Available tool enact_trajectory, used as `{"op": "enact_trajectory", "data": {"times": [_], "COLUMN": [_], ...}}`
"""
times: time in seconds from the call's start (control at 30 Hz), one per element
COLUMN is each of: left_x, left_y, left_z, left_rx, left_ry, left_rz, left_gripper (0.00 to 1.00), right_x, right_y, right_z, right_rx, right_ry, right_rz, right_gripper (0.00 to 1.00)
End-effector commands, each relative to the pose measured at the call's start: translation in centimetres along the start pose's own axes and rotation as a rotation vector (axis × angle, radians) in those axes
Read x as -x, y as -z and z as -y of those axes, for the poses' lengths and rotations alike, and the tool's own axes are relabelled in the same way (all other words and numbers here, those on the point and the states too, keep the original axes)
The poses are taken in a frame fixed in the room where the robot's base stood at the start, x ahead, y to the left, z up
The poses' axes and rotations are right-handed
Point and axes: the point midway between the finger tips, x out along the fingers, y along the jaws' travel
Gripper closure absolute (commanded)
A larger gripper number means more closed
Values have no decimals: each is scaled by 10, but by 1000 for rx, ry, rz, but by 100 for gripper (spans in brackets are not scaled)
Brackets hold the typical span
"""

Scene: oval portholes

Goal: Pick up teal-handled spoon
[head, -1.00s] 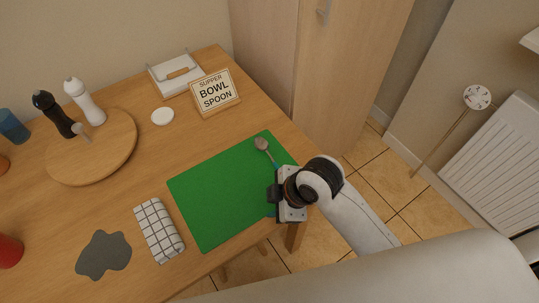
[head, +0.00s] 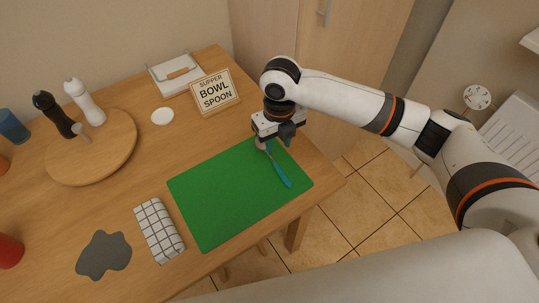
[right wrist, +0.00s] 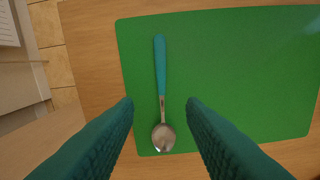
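The teal-handled spoon lies on the green mat (head: 225,200), near the mat's right edge in the head view. Its teal handle (head: 282,175) shows there, while its bowl is partly hidden by my right gripper (head: 277,137). In the right wrist view the whole spoon (right wrist: 160,80) shows, with its metal bowl (right wrist: 163,137) nearest me and between the two fingers. My right gripper (right wrist: 160,112) is open and empty above the spoon's bowl end. My left gripper is not in view.
A sign (head: 216,92) reading "SUPPER BOWL SPOON" stands behind the mat. A checked cloth (head: 159,231) lies left of the mat, beside a grey patch (head: 104,255). A round board (head: 92,150) holds two mills. A tall cabinet (head: 330,60) stands behind the table's right end.

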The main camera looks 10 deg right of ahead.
Motion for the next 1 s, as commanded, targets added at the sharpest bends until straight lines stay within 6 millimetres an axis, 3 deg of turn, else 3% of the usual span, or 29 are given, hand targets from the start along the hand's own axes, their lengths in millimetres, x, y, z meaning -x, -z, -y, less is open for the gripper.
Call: {"op": "enact_trajectory", "data": {"times": [0.1,0.37,0.63,0.93,1.0], "left_x": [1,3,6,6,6], "left_y": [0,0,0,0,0], "left_z": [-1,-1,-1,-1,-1], "left_rx": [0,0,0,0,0], "left_ry": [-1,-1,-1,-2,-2], "left_rz": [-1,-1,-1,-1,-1], "left_gripper": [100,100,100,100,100], "right_x": [-20,-40,-79,-85,-85], "right_y": [0,-1,-2,-1,-1], "right_z": [0,1,2,2,2], "right_rx": [-1,-2,-2,-1,-1], "right_ry": [1,1,0,0,0], "right_rz": [2,1,0,-4,-4], "right_gripper": [63,63,63,63,73]}}
